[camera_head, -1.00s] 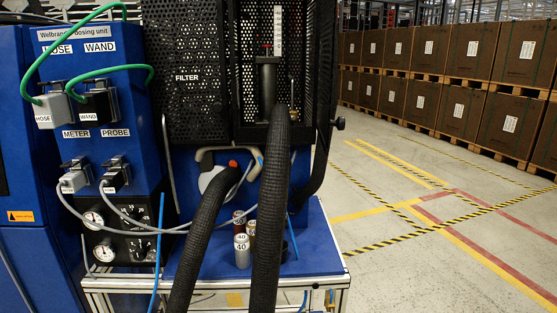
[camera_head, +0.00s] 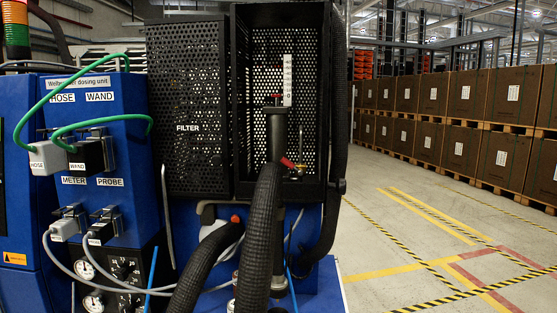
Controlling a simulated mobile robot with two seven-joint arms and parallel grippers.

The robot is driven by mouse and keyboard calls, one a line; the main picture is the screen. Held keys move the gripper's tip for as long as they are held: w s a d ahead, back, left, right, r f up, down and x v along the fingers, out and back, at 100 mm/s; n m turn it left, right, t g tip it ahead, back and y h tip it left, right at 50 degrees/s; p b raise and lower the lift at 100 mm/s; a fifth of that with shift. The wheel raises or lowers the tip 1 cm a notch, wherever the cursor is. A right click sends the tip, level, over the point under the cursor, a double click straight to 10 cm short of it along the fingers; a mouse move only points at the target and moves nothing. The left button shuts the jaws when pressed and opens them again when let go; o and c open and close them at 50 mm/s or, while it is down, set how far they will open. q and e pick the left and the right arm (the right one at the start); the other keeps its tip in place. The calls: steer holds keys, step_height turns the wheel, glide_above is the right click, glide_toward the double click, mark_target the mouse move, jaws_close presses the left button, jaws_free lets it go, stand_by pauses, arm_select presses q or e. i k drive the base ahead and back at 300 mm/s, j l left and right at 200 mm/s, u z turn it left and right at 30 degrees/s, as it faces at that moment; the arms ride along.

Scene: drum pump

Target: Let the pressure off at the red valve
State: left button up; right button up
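A small red lever (camera_head: 287,163) shows low inside the black mesh cabinet (camera_head: 240,100), close to the top of a thick black corrugated hose (camera_head: 258,235). A dark upright cylinder (camera_head: 277,135) stands there, with a small red part (camera_head: 277,97) at its top. I cannot tell which red part is the valve. A white scale strip (camera_head: 287,80) stands behind the cylinder, and a small brass fitting (camera_head: 290,148) is at its right. The hose hides part of the lever's surroundings. Neither of my grippers is in view.
At left stands a blue dosing unit (camera_head: 135,100) with green and grey cables. Stacked brown boxes (camera_head: 433,95) line the right back. The marked floor (camera_head: 400,230) at right is clear.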

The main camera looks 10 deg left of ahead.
mark_target(289, 165)
steer(key=i+l+u, duration=0.25)
steer(key=l, duration=0.15)
steer(key=l+u, duration=0.25)
steer(key=l, duration=0.2)
steer(key=i+l+u, duration=0.25)
steer(key=l, duration=0.2)
steer(key=k, duration=0.1)
